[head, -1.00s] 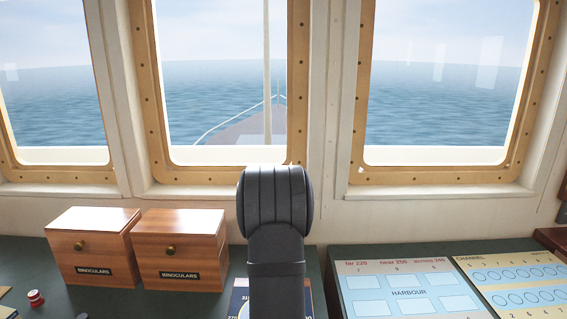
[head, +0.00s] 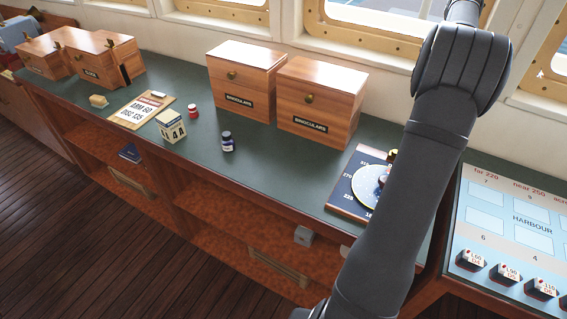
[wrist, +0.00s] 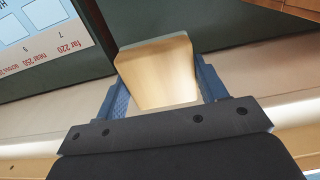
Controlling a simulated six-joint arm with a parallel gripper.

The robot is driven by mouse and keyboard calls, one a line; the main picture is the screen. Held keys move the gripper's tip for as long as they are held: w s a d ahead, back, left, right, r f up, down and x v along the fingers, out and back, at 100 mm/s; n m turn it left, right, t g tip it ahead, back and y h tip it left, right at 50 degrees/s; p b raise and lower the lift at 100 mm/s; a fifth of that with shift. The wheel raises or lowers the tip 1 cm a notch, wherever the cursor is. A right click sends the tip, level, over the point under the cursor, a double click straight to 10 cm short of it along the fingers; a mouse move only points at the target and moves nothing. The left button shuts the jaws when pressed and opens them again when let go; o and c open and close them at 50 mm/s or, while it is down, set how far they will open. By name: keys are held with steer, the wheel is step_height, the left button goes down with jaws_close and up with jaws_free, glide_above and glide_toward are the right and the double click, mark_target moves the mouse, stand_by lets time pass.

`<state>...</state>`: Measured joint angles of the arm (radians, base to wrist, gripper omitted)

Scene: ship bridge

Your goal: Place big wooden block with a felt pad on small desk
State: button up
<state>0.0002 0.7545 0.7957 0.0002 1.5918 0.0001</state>
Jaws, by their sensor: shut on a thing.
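In the wrist view my gripper (wrist: 160,72) is shut on a pale wooden block (wrist: 158,75), with a blue finger on each side of it. In the head view my arm crosses the right side, and the gripper and held block are out of sight. I cannot tell which surface is the small desk.
A long green-topped counter (head: 285,170) carries two binoculars boxes (head: 240,85), a clipboard (head: 142,108), a calendar block (head: 171,126), small bottles (head: 227,141) and a small yellowish block (head: 97,101). Clear wooden floor lies lower left.

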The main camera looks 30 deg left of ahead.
step_height(320, 180, up, 3)
steer(key=shift+r, duration=0.2)
steer(key=s+a+n, duration=0.8)
steer(key=s+a, duration=0.2)
steer(key=s, duration=0.3)
steer(key=s+a+n, duration=0.8)
steer(key=s+a, duration=0.2)
steer(key=s, duration=0.2)
step_height(320, 180, down, 11)
steer(key=s, duration=0.1)
steer(key=shift+s+a+n, duration=0.2)
steer(key=shift+s+n, duration=0.1)
steer(key=shift+a+f, duration=0.1)
glide_above(282, 165)
step_height(282, 165, down, 7)
steer(key=shift+f, duration=1.75)
